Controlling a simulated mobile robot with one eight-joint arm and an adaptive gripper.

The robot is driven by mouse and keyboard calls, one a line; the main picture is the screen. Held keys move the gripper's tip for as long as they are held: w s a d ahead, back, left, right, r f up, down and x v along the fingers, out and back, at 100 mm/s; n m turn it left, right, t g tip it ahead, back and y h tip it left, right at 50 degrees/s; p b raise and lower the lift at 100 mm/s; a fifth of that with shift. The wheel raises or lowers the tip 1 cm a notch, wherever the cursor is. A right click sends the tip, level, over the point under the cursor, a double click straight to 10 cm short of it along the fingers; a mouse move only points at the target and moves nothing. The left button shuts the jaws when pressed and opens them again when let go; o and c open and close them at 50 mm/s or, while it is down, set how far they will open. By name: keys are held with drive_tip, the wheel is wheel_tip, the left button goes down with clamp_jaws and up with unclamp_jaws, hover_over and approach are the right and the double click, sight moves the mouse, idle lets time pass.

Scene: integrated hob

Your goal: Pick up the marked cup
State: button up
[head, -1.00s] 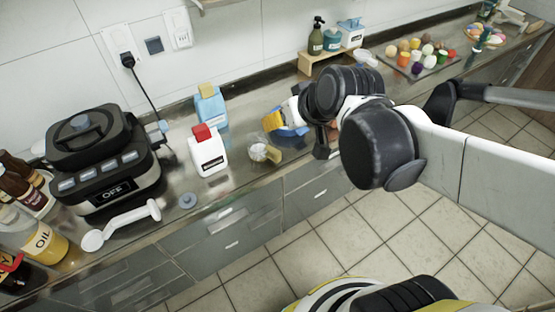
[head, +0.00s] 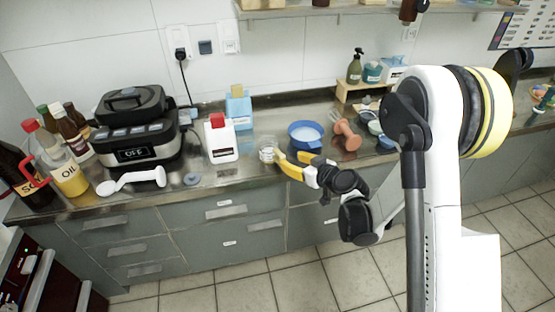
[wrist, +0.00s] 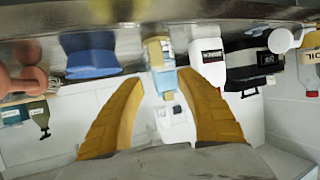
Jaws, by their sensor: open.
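A small clear cup (head: 267,150) stands on the steel counter between the white red-capped bottle and the blue bowl; I see no clear mark on it. My gripper (head: 289,157) is open, its yellow fingers just right of the cup at counter height in the head view. In the wrist view, which is upside down, the clear cup (wrist: 155,50) appears ahead, near the middle, between the lines of the two fingers (wrist: 160,79). The fingers hold nothing. Whether a fingertip touches the cup is hard to tell.
A blue bowl (head: 305,134) and a pinkish dumbbell-shaped object (head: 346,135) lie right of the cup. A white red-capped bottle (head: 221,140) and a blue dispenser (head: 239,110) stand left and behind. A grey disc (head: 192,179) lies farther left. The counter's front edge runs below.

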sight(279, 152)
drive_tip(key=b+x, duration=0.3)
drive_tip(key=x, duration=0.7)
drive_tip(key=shift+w+r, duration=0.1)
drive_tip(key=shift+w, duration=0.25)
clamp_jaws()
